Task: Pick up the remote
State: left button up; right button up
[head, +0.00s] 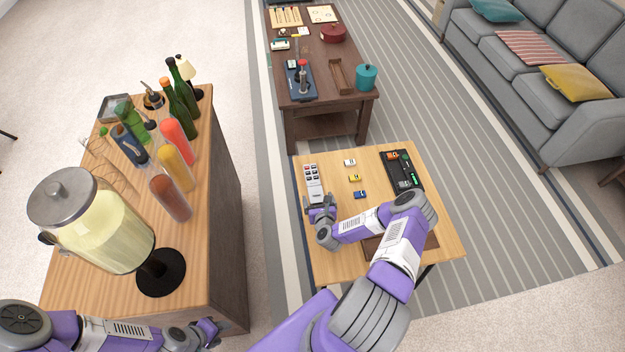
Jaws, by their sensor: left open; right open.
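The remote (312,177) is light grey with dark and red buttons. It lies on the small light-wood table (330,262), near its left edge. My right gripper (318,203) is open at the near end of the remote, with its fingers pointing along it. Whether the fingers touch the remote cannot be told, and its near end is partly hidden by them. My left gripper (216,326) is open and empty, low in the picture by the near corner of the wooden bar counter.
Small toy cars (354,178) and a black tray (402,172) with colored pieces share the table. A brown flat item (430,241) is partly under my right arm. The bar counter (222,190) holds a drink dispenser (105,232), bottles and glasses. A dark coffee table (352,98) stands behind.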

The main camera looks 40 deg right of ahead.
aim_at(315, 189)
jog(key=b+x, duration=0.2)
jog(key=x, duration=0.5)
jog(key=shift+f, duration=0.1)
jog(key=c, duration=1.2)
